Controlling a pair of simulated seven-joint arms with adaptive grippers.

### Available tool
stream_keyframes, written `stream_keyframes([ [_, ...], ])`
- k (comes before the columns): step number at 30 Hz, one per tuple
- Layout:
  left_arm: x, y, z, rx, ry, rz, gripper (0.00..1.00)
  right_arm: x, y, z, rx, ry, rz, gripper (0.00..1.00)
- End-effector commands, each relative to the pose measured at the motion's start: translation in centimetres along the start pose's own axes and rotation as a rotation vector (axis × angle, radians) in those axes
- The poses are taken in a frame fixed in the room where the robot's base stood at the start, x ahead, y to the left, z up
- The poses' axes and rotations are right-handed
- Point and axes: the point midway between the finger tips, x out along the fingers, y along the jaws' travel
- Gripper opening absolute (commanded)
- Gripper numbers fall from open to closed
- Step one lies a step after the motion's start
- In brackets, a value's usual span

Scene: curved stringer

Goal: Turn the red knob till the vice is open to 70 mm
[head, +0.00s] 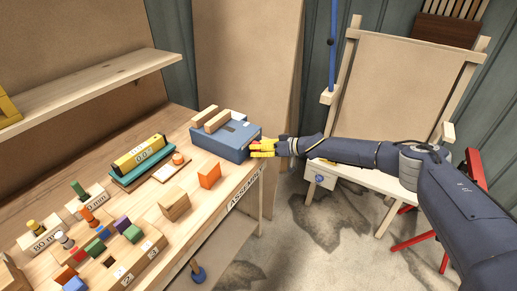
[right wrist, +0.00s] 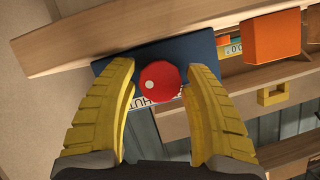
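The blue vice (head: 222,146) sits at the far right corner of the workbench, with two wooden jaw bars (head: 217,121) on top and a narrow gap between them. The opening in millimetres cannot be read. The red knob (right wrist: 160,82) is on the vice's right-hand face; in the head view it is mostly hidden by my gripper. My right gripper (right wrist: 161,70) has its yellow fingers on either side of the knob, with a small gap visible on both sides. It also shows in the head view (head: 262,148). My left gripper is in neither view.
On the workbench (head: 225,190) stand an orange block (head: 209,175), a wooden block (head: 174,204), a yellow level (head: 140,153) and several coloured pegs in wooden blocks. An easel-like board (head: 400,90) stands at the right. Open floor lies right of the bench.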

Motion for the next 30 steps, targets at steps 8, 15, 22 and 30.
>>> stream_keyframes([
  [8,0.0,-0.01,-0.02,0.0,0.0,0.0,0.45,-0.02,0.01,0.0,0.0,0.0,0.0,0.16],
  [15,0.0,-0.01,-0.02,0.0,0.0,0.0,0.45,-0.02,0.03,0.01,0.0,0.0,0.001,0.06],
  [22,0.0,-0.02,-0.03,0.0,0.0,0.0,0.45,-0.02,0.0,0.03,-0.034,0.0,0.014,0.06],
  [30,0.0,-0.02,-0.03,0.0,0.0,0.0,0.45,0.0,-0.09,0.08,-0.189,-0.001,0.077,0.06],
])
